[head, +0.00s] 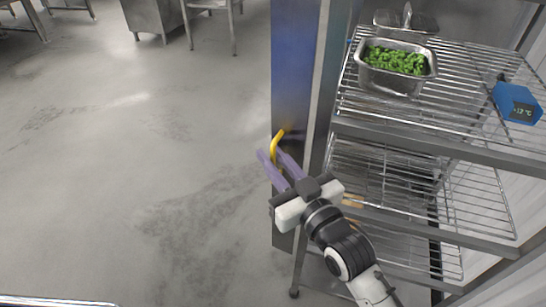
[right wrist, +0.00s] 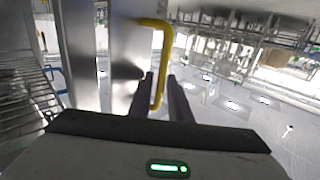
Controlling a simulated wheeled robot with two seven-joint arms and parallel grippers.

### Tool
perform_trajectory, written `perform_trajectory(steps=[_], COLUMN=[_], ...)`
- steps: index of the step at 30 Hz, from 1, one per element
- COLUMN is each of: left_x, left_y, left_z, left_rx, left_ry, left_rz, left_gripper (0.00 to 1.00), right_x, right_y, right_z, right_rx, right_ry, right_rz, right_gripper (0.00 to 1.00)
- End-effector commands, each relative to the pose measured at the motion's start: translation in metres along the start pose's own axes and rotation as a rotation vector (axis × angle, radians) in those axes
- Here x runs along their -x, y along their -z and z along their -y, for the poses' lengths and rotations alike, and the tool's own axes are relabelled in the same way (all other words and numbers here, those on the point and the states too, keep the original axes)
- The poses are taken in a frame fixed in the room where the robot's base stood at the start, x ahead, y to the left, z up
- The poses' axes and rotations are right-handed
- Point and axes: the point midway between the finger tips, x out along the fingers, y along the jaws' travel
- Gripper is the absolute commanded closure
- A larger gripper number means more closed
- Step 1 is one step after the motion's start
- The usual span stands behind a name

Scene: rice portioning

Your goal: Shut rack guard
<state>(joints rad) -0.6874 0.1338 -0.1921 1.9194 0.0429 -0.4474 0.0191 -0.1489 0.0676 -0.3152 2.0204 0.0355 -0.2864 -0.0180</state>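The rack guard (head: 297,60) is a tall blue-grey panel standing at the left front side of the wire rack (head: 440,115), swung out from it. Its yellow handle (head: 276,143) is a bent bar, which also shows in the right wrist view (right wrist: 159,60). My right gripper (head: 272,160) is at the handle. Its two purple fingers are apart, with the handle's bar between them. In the right wrist view a gap shows between the bar and the right-hand finger. My left gripper is not in view.
On the rack's top shelf stand a steel pan (head: 395,82) of green pieces, another steel container (head: 405,24) behind it and a blue temperature display (head: 517,103). Open grey floor (head: 150,150) lies left of the guard. Steel furniture (head: 155,18) stands far back.

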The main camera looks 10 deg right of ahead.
Motion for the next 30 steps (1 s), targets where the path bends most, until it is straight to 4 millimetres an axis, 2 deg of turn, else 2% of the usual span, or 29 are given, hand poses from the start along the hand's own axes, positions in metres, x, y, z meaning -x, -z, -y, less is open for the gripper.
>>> perform_trajectory(steps=[8,11,22,30], left_x=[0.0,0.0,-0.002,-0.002], left_y=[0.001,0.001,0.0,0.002], left_z=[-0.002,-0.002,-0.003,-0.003], left_rx=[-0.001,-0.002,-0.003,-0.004], left_ry=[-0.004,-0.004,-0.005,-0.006], left_rz=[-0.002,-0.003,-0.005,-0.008], left_gripper=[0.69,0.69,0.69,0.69], right_x=[0.001,0.009,0.077,0.102], right_y=[0.0,-0.001,-0.002,-0.001], right_z=[0.0,0.001,0.0,0.0], right_rx=[-0.001,-0.001,0.0,-0.001], right_ry=[0.001,0.001,0.001,0.001], right_rz=[0.001,0.002,0.003,0.001], right_gripper=[0.83,0.83,0.83,0.83])
